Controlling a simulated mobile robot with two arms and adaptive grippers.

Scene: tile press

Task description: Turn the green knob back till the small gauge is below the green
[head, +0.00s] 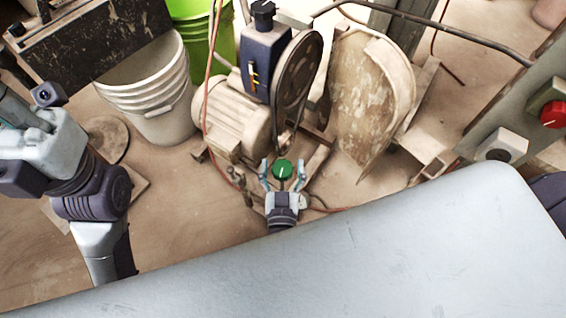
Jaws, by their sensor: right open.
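The green knob (283,168) is a small round knob with a pale line across its top, near the middle of the head view. My right gripper (282,177) is open, one finger on each side of the knob. I cannot tell whether either finger touches it. The dark blue box (264,55) above has a small coloured strip (253,76) on its face. I cannot tell whether this strip is the small gauge, and no reading can be made out. My left arm is at the left edge, and its fingers are not visible.
A machine with a dirty pale motor (238,118) and a dark wheel (297,78) stands just behind the knob. A white bucket (150,92) is to the left. A large pale grey surface (400,250) fills the lower right. A red button (553,113) is at right.

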